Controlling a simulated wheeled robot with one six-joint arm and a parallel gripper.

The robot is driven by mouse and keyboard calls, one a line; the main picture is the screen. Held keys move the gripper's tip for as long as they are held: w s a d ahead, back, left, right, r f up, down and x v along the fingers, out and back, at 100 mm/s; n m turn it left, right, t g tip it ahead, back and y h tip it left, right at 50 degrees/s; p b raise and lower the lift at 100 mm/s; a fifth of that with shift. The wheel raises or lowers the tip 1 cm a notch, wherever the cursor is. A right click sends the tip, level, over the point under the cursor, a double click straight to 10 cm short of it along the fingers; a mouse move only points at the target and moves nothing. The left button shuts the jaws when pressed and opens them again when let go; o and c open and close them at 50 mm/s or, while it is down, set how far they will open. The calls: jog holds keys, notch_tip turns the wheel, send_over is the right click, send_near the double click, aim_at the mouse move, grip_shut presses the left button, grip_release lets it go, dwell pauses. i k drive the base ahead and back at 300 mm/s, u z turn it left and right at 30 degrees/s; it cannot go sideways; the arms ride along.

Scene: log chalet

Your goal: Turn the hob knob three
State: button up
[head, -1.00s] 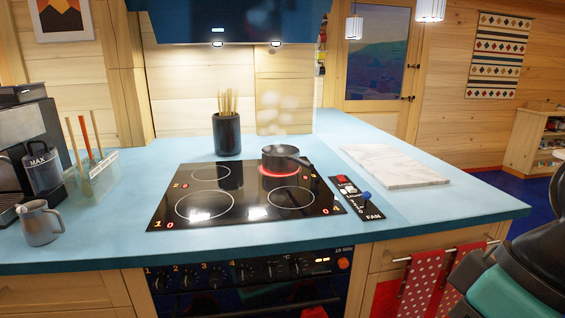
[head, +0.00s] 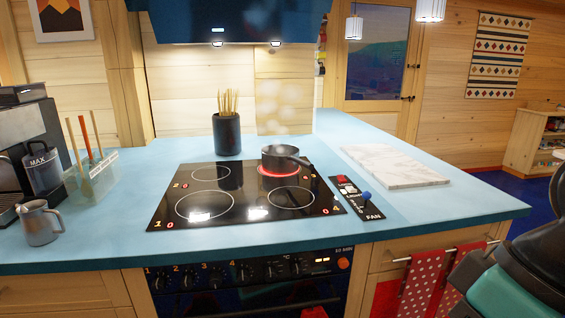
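The hob (head: 235,208) is a black glass plate set in the blue counter, with several ring zones. A dark pot (head: 284,157) stands on the back right zone, which glows red, and steam rises above it. The knobs are on the dark oven front below the counter edge, with the numbers 1 to 4 beside them. Knob three (head: 216,278) is a small dark knob in that row. Its exact pointer angle is too small to tell. Part of my arm shows at the lower right. My gripper is not in view.
A jug (head: 38,222), utensil holder (head: 92,178) and coffee machine (head: 27,140) stand left. Red dotted towels (head: 420,285) hang from a rail right of the oven.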

aim_at(214, 281)
jog(key=u, duration=1.4)
jog(key=i, duration=0.6)
jog(key=z, duration=0.9)
